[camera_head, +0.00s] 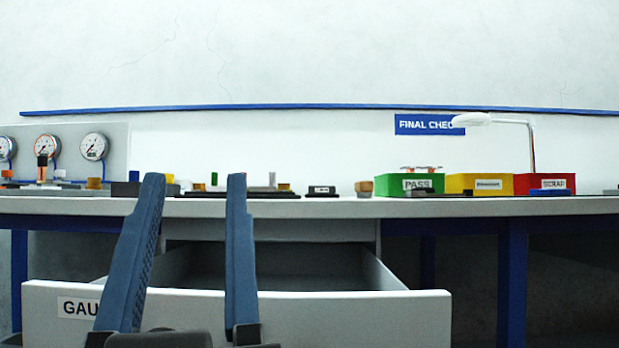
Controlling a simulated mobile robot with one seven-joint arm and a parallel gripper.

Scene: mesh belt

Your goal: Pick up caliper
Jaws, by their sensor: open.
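I cannot make out a caliper in this view. An open drawer (330,315), with a label starting "GAU", juts out below the bench top. The drawer's floor is hidden behind its front panel, so I cannot tell what lies in it. My gripper (194,182) is open and empty, with its two blue fingers pointing up and away in front of the drawer. The fingers cover part of the drawer and of the bench edge.
The grey bench top (330,207) is seen almost edge-on. It bears a gauge panel (112,150) at left, several small parts, and green (388,187), yellow (455,183) and red (525,182) bins at right. A white lamp (532,140) stands behind the bins.

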